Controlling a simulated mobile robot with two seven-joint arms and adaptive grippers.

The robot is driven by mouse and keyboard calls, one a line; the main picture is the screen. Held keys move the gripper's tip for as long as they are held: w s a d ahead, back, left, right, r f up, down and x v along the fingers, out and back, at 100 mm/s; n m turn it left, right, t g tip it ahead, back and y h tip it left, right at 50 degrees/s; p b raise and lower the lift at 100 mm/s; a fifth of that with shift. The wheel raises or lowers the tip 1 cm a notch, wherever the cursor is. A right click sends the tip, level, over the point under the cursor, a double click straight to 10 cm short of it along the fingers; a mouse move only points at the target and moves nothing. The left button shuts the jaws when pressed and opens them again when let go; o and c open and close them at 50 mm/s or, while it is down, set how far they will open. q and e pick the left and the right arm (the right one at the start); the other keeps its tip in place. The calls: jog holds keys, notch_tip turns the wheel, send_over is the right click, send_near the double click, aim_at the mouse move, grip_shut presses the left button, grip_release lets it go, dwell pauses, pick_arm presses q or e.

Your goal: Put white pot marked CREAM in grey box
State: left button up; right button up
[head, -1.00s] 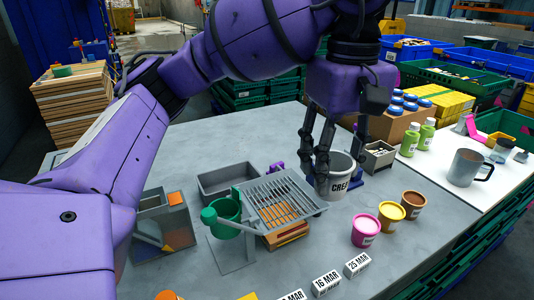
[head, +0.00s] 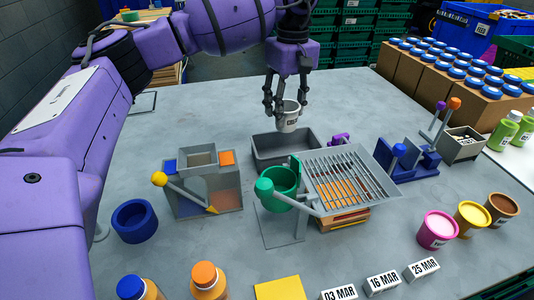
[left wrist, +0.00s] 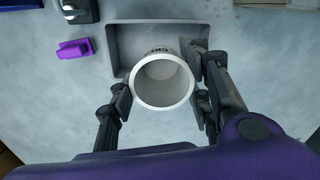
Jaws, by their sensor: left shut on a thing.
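The white pot (head: 289,121) hangs from my left gripper (head: 281,108) in the head view, with part of its dark lettering showing. In the left wrist view the pot (left wrist: 162,95) is seen from above, its round rim between the fingers of my left gripper (left wrist: 163,98). The gripper is shut on it. The grey box (head: 262,148) is an open tray on the table, just below and beside the pot. In the left wrist view the box (left wrist: 119,45) lies partly under the pot, which overlaps its near edge. My right gripper is not in view.
A grey rack (head: 385,190) on an orange-slatted stack and a green cup (head: 279,181) stand right in front of the box. A purple clip (head: 338,140) lies to its right. Pink (head: 437,230), yellow and brown pots stand at the right.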

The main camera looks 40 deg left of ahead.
pick_arm(q)
jog(key=shift+w, duration=0.15)
jog(key=shift+m, duration=0.3)
notch_tip(320, 180, down, 10)
jog(key=shift+d+r, duration=0.1)
jog(key=shift+d, duration=0.05)
jog(key=o, duration=1.3)
jog(key=shift+f, duration=0.2)
jog(key=shift+c, duration=0.2)
notch_tip(320, 180, up, 12)
jog(key=shift+d+r, duration=0.1)
jog(key=shift+r, duration=0.1)
